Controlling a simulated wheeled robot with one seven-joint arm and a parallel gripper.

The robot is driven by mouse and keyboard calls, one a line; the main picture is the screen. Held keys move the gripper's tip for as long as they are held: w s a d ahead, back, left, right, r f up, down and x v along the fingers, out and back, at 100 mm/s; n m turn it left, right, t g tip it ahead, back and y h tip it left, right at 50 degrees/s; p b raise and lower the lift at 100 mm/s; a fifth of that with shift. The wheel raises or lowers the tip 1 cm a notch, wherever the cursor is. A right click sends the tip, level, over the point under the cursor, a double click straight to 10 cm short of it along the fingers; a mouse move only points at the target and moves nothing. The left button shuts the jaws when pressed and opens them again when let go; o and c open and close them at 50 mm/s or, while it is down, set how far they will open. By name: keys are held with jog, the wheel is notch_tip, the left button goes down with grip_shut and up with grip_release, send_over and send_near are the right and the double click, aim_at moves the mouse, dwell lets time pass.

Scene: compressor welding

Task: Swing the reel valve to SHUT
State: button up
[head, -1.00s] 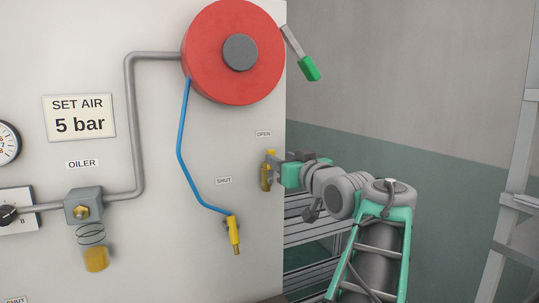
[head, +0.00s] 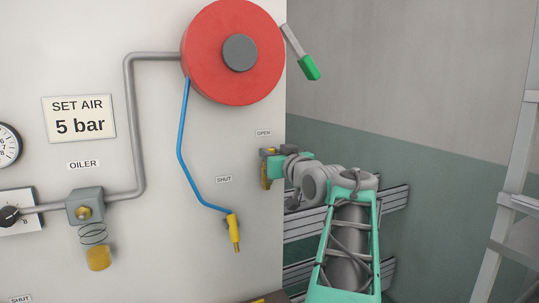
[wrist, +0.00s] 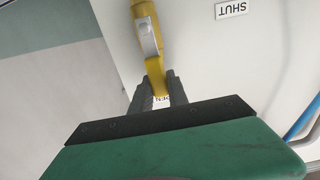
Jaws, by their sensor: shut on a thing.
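The reel valve's yellow handle (head: 264,176) is on the pale panel below the OPEN label (head: 264,133). In the wrist view the yellow handle (wrist: 146,20) has a grey metal piece on it, and its end runs between my dark fingers. My gripper (wrist: 158,92) is shut on that end. The OPEN label (wrist: 161,101) shows partly between the fingers, so the handle points towards OPEN. The SHUT label (head: 224,180) is left of the handle, and it shows upside down in the wrist view (wrist: 234,9). My gripper (head: 266,162) hides part of the valve in the head view.
A red reel (head: 205,60) is above, with a blue hose (head: 182,145) ending in a yellow nozzle (head: 234,232) left of the valve. A green-tipped lever (head: 309,67) sticks out at the panel's right edge. An oiler (head: 87,207) is at the left. A grey frame (head: 510,160) stands at right.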

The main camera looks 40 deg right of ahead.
grip_shut()
dwell(0.8)
